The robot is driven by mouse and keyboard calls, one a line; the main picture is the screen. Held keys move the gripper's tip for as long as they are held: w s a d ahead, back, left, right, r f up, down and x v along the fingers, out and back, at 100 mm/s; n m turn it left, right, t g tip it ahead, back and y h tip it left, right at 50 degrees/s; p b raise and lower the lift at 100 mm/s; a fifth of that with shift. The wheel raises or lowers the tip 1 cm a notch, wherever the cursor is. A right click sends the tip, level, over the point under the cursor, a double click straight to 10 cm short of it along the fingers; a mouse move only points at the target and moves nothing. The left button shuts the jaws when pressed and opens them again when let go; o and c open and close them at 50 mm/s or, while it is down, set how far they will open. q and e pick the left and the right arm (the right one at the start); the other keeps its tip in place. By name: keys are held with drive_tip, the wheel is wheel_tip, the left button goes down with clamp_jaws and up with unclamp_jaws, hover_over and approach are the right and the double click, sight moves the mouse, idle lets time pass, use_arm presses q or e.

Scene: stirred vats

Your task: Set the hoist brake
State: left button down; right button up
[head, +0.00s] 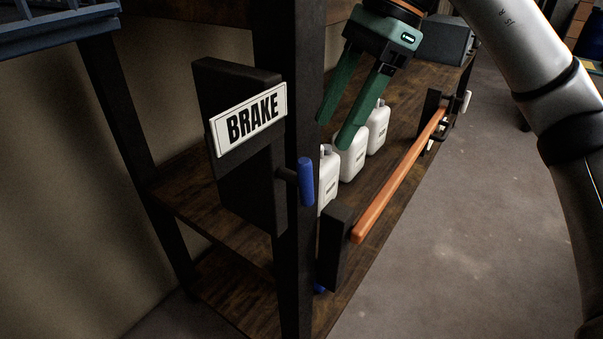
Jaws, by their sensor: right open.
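The brake panel (240,175) is a dark plate on the shelf's near post, with a white sign (250,117) reading BRAKE. A blue handle (306,181) sticks out on a short dark stem from the panel's right side and stands roughly upright. My right gripper (333,134), with green fingers, comes down from the top of the head view. It is open and empty, above and to the right of the blue handle, apart from it in the picture. My left gripper is not in view.
Several white jugs (351,156) stand on the wooden shelf (388,183) behind the handle. An orange bar (400,178) runs along the shelf's right edge between dark brackets. A blue crate (55,28) is at upper left. The floor (460,220) at right is clear.

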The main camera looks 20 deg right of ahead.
sight(306, 184)
drive_tip(key=x, duration=1)
drive_tip(key=shift+a+f, duration=0.15)
drive_tip(key=shift+f, duration=0.25)
drive_tip(key=shift+c, duration=0.4)
clamp_jaws()
